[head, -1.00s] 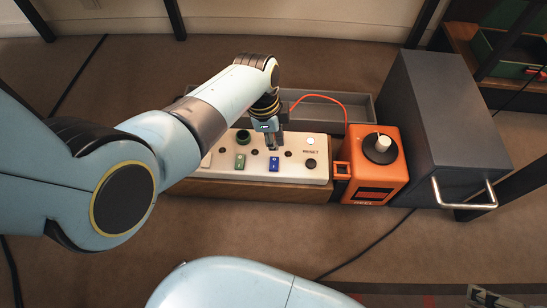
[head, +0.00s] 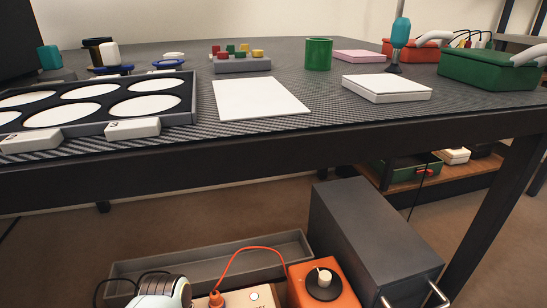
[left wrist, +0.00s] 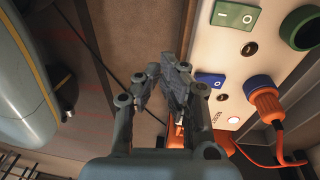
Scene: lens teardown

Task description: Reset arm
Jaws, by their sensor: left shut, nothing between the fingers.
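My left gripper (left wrist: 160,72) shows in the left wrist view, its fingers together and empty. It is beside the long edge of the white control panel (left wrist: 229,68), apart from the blue rocker switch (left wrist: 210,80). The panel's RESET lettering (left wrist: 217,117) is next to a lit white button (left wrist: 233,120). An orange plug (left wrist: 266,103) sits at a blue ring on the panel. In the head view only a strip of the panel with the lit button (head: 254,296) and the plug (head: 215,299) shows at the bottom edge. My right gripper is out of view.
A grey tray (head: 200,264) lies behind. The loaded table (head: 300,138) overhangs beyond.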

